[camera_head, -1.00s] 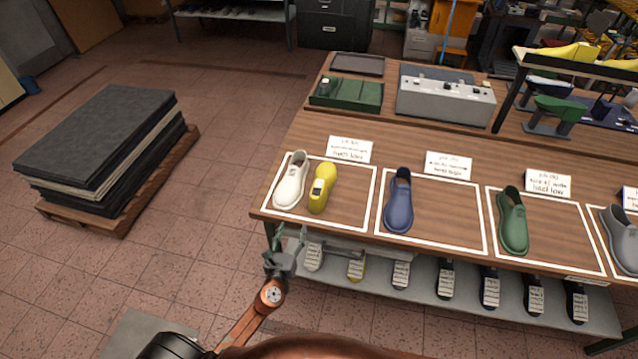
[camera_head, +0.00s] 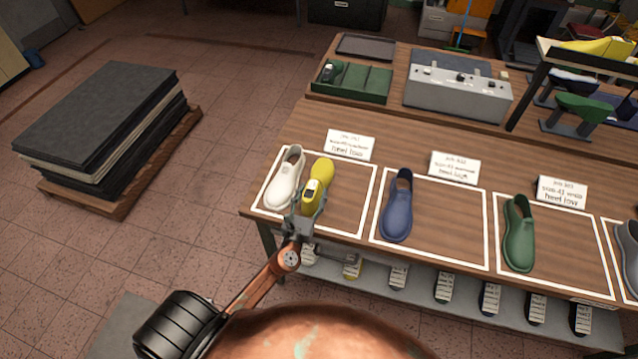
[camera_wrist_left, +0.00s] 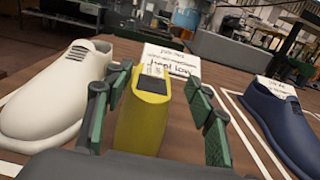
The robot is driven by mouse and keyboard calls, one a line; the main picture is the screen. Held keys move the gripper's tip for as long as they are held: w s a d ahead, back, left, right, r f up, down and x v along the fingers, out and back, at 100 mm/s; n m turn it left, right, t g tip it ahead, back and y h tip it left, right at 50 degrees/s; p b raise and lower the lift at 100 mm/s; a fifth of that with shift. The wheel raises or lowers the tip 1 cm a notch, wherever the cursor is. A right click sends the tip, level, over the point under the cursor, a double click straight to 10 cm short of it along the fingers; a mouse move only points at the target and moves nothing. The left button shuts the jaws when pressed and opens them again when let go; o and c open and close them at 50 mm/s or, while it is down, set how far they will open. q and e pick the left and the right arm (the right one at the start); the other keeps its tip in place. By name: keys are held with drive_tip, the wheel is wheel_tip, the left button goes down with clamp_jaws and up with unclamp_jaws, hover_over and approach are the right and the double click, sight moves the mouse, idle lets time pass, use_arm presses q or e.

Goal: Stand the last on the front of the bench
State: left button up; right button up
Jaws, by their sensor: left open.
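A yellow last (camera_head: 318,183) stands on the front of the bench (camera_head: 420,160), inside the leftmost white outline, just right of a white shoe (camera_head: 285,178). My left gripper (camera_head: 306,202) is at the near end of the yellow last. In the left wrist view the yellow last (camera_wrist_left: 143,115) is between the two open fingers (camera_wrist_left: 155,118), with a gap on the right side; contact on the left side cannot be told. The lower part of the last is hidden by the gripper body. My right gripper is not in view.
A blue shoe (camera_head: 397,205) and a green shoe (camera_head: 519,235) stand in outlines to the right, with cards behind. A shelf under the bench holds several labelled lasts. A green tray (camera_head: 352,82) and grey box (camera_head: 457,97) stand farther back. A stack of dark sheets (camera_head: 100,115) is on the left floor.

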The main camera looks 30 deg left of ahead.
sight(314, 180)
use_arm(q)
drive_tip(key=shift+w+a+r, duration=0.1)
drive_tip(key=shift+w+a, duration=0.45)
drive_tip(key=shift+w, duration=0.15)
drive_tip(key=x, duration=0.3)
drive_tip(key=shift+w+a+p, duration=0.2)
drive_tip(key=shift+w+p, duration=0.05)
drive_tip(key=shift+p, duration=0.15)
drive_tip(key=shift+w+a, duration=0.1)
drive_tip(key=shift+w, duration=0.2)
drive_tip(key=shift+c, duration=0.8)
drive_tip(key=c, duration=0.5)
clamp_jaws()
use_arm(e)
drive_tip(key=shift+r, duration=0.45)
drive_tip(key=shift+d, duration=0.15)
